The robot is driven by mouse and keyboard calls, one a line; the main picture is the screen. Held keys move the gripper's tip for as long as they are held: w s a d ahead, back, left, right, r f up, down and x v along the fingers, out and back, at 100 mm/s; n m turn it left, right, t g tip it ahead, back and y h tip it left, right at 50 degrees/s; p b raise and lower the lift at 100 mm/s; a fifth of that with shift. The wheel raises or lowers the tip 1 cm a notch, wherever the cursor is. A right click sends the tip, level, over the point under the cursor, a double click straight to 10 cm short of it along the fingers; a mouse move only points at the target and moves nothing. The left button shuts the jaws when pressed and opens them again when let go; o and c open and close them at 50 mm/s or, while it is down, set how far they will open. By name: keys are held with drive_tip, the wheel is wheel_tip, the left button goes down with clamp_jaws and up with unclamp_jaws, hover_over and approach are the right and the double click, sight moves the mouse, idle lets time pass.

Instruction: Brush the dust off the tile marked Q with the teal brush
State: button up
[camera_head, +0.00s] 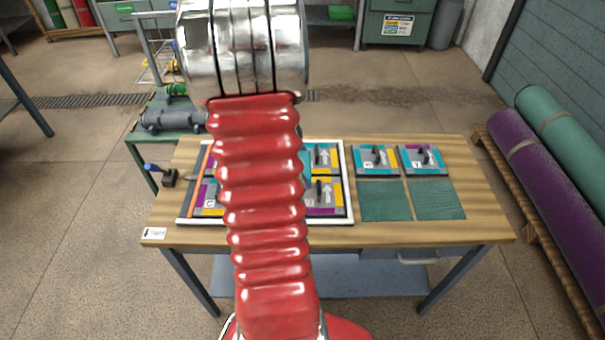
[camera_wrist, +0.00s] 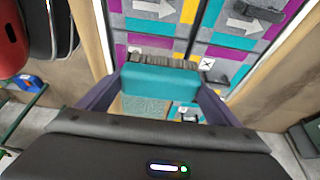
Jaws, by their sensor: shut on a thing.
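My gripper (camera_wrist: 161,82) is shut on the teal brush (camera_wrist: 160,77), whose grey bristles point away from me over the patterned tiles in the wrist view. I cannot tell whether the bristles touch a tile. In the head view my red arm hides the gripper, the brush and the middle of the white-framed tray (camera_head: 349,190). The tray holds several purple, teal, yellow and grey tiles with arrows and black handles. The lower left tile (camera_head: 208,198) has a letter that looks like G or Q. I cannot clearly read which tile is Q, and dust is hard to make out.
Two more tiles (camera_head: 375,161) (camera_head: 422,160) lie right of the tray, above two green mats (camera_head: 437,200). An orange strip (camera_head: 201,180) runs along the tray's left side. The wooden table (camera_head: 480,215) is bare at its right end. Rolled rugs (camera_head: 545,190) lie on the right.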

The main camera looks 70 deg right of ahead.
drive_tip(key=shift+r, duration=1.05)
drive_tip(key=o, duration=0.6)
drive_tip(key=c, duration=0.5)
drive_tip(key=shift+r, duration=3)
